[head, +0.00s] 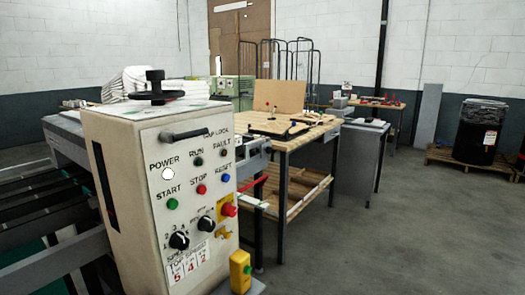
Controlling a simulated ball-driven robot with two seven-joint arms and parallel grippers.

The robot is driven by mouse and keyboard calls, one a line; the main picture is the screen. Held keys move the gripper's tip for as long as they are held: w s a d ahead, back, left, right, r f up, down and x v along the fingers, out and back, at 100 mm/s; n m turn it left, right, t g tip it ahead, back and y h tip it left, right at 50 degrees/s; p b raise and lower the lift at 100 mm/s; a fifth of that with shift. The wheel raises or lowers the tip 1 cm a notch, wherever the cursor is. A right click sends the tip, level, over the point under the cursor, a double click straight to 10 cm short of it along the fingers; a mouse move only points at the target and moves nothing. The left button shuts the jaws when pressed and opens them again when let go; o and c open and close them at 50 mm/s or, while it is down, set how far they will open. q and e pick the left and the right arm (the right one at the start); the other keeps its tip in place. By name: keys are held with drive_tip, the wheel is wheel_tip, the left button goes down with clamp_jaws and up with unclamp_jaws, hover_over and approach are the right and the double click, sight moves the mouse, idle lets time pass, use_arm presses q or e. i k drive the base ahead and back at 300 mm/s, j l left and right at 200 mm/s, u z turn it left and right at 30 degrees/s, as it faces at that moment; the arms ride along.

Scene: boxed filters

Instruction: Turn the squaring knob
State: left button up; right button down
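A cream control box (162,140) stands at the left front. On its top is a black knob with a flat round wheel and an upright post (156,86). Its sloped front has two black rotary knobs, a lower left one (180,240) and an upper right one (206,223). The small lettering around them is hard to read, and I cannot tell which knob is the squaring knob. The front also has coloured buttons, including a green START button (172,204) and a red STOP button (201,189). Neither of my grippers is in view.
Behind is a wooden workbench (290,133). A black drum (479,131) stands on a pallet. The floor at right (400,240) is clear.

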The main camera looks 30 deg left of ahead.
sight(268, 150)
drive_tip(key=i+u, duration=0.35)
drive_tip(key=i+l+u, duration=0.2)
drive_tip(key=u, duration=0.2)
drive_tip(key=i+l+u, duration=0.35)
drive_tip(key=i+l, duration=0.95)
drive_tip(key=l, duration=0.15)
